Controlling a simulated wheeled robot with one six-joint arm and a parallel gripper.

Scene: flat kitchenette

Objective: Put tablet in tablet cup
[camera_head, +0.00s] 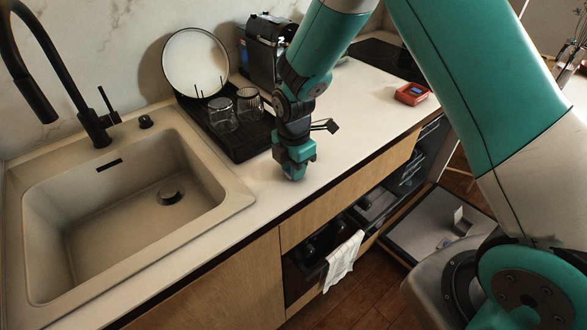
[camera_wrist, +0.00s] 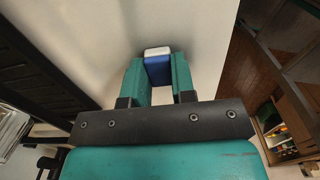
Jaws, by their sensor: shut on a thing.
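My gripper (camera_head: 294,174) points down, low over the counter between the dish rack and the front edge. In the wrist view my gripper (camera_wrist: 158,75) is shut on a small blue-and-white tablet (camera_wrist: 157,68), held between the two green fingers. The tablet cannot be made out in the head view. Apart from my gripper, at the lower right, a grey dishwasher door (camera_head: 415,235) lies open. A small compartment with a raised flap, seemingly the tablet cup (camera_head: 461,217), is on its inner face. Its inside is too small to tell.
A sink (camera_head: 120,210) with a black faucet is at left. A black dish rack (camera_head: 243,143) with two glasses and a plate stands behind my gripper. A red box (camera_head: 412,93) sits on the right counter. A white towel (camera_head: 343,262) hangs from the cabinet front.

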